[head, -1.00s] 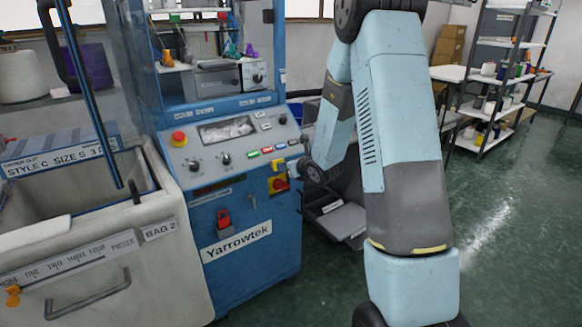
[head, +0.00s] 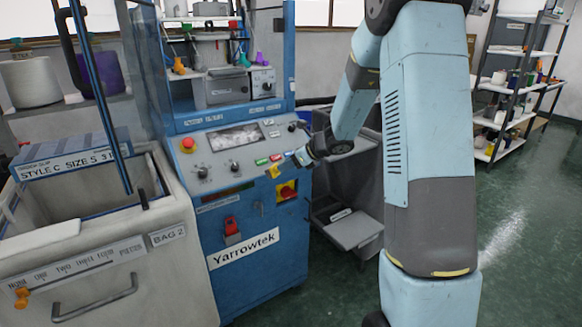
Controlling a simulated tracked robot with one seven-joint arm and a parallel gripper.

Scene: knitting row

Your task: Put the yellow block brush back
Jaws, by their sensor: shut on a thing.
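My gripper (head: 289,161) is in front of the right side of the blue machine's sloped control panel. It is shut on a small yellow thing (head: 274,171), which looks like the yellow block brush. The brush shows just left of and below the wrist, above a red and yellow rotary switch (head: 287,190). It is small here, and the fingers are hard to make out. I cannot tell whether the brush touches the panel.
The blue Yarrowtek machine (head: 245,275) stands in the middle. A pale bin cart (head: 105,260) stands at left. A grey bin (head: 355,232) sits right of the machine, partly behind my arm. A shelf rack (head: 510,90) stands at back right. Green floor is open at right.

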